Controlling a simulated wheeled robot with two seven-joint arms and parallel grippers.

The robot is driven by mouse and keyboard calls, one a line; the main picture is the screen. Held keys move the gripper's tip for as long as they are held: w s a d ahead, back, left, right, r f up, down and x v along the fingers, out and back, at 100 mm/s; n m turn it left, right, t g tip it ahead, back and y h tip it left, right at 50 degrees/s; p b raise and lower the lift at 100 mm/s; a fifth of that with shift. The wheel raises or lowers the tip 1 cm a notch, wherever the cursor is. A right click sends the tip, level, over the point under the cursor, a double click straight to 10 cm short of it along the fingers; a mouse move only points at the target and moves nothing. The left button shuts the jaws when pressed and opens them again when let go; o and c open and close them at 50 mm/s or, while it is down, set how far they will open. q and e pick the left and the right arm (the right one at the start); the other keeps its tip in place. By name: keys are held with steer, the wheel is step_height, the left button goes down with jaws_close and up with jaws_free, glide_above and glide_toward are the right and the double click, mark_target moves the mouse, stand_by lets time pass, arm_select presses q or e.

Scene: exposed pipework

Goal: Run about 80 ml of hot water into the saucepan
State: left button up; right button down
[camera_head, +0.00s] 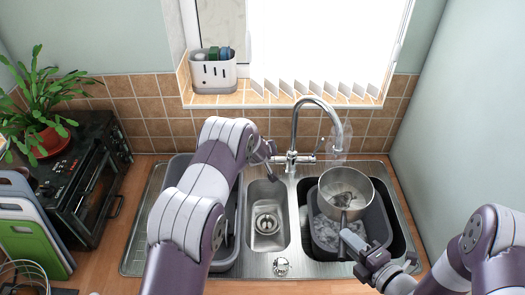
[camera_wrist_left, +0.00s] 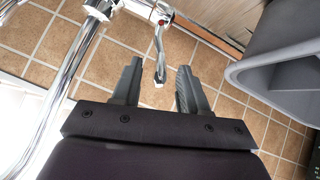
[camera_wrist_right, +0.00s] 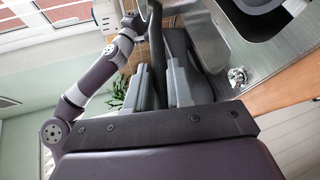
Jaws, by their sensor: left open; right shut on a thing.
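The steel saucepan (camera_head: 345,188) is above the right basin, below the tap's spout end. My right gripper (camera_head: 352,240) is shut on its handle, and the dark handle (camera_wrist_right: 157,45) shows between the fingers in the right wrist view. The chrome tap (camera_head: 304,125) stands behind the sink. My left gripper (camera_head: 266,152) is open beside the tap's left lever; in the left wrist view the lever (camera_wrist_left: 160,50) lies between the spread fingers (camera_wrist_left: 158,85), apart from both. A faint translucent shape shows near the spout end; I cannot tell whether it is water.
A grey tub (camera_head: 322,240) with clear items sits in the right basin, under the saucepan. The small middle basin (camera_head: 267,195) is empty. A toaster oven (camera_head: 95,165) and plant (camera_head: 40,100) stand left.

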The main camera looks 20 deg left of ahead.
arm_select(q)
steer(key=v, duration=0.7)
steer(key=shift+f, duration=0.1)
